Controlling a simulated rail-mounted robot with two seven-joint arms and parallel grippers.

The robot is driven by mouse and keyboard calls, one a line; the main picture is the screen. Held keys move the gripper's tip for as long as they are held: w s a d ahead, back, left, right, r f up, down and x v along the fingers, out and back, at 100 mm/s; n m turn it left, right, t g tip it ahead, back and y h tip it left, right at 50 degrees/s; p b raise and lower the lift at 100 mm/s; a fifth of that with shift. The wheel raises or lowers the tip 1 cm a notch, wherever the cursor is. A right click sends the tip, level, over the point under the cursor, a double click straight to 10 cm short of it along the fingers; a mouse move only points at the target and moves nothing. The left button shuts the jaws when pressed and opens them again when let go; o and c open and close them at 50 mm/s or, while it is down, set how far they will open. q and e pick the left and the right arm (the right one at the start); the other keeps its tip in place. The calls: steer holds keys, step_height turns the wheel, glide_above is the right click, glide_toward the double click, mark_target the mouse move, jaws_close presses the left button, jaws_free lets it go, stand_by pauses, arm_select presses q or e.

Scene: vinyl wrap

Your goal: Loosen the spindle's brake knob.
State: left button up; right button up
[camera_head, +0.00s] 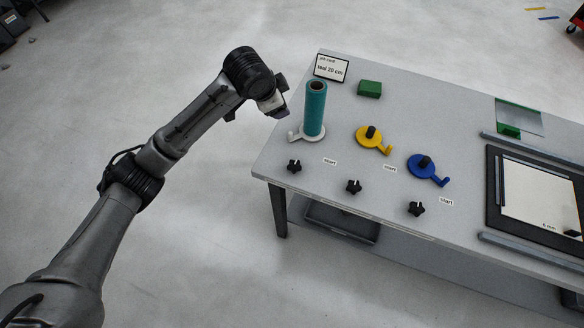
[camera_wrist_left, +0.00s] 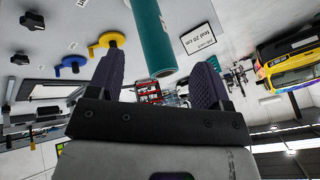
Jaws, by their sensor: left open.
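A teal vinyl roll (camera_head: 315,108) stands upright on a white spindle base (camera_head: 294,135) at the table's left end. A yellow spindle (camera_head: 362,139) and a blue spindle (camera_head: 420,170) stand empty to its right. Three black star-shaped brake knobs stand along the front: one before the white base (camera_head: 294,166), one before the yellow (camera_head: 354,187), one before the blue (camera_head: 416,209). My left gripper (camera_head: 280,110) is open and empty, up and left of the roll, apart from the knobs. In the left wrist view the roll (camera_wrist_left: 150,35) shows beyond the spread fingers (camera_wrist_left: 157,78).
A card reading "teal 20 cm" (camera_head: 331,67) and a green block (camera_head: 369,89) are at the back. A dark-framed panel (camera_head: 540,200) lies at the right between grey rails. Small "start" labels sit near the knobs. The table's left edge faces open floor.

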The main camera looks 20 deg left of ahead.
arm_select(q)
step_height(320, 180, down, 7)
steer(key=s+a+m+g+h, duration=0.1)
steer(key=m+g, duration=0.1)
steer(key=g, duration=0.2)
steer(key=m+g+h+b, duration=0.1)
steer(key=m+g+h, duration=0.15)
steer(key=m, duration=0.35)
glide_toward(294, 165)
steer(key=x, duration=0.7)
steer(key=shift+s+f, duration=0.1)
steer(key=shift+f, duration=0.3)
steer(key=shift+d+f, duration=0.3)
steer(key=shift+f, duration=0.25)
steer(key=shift+c, duration=0.3)
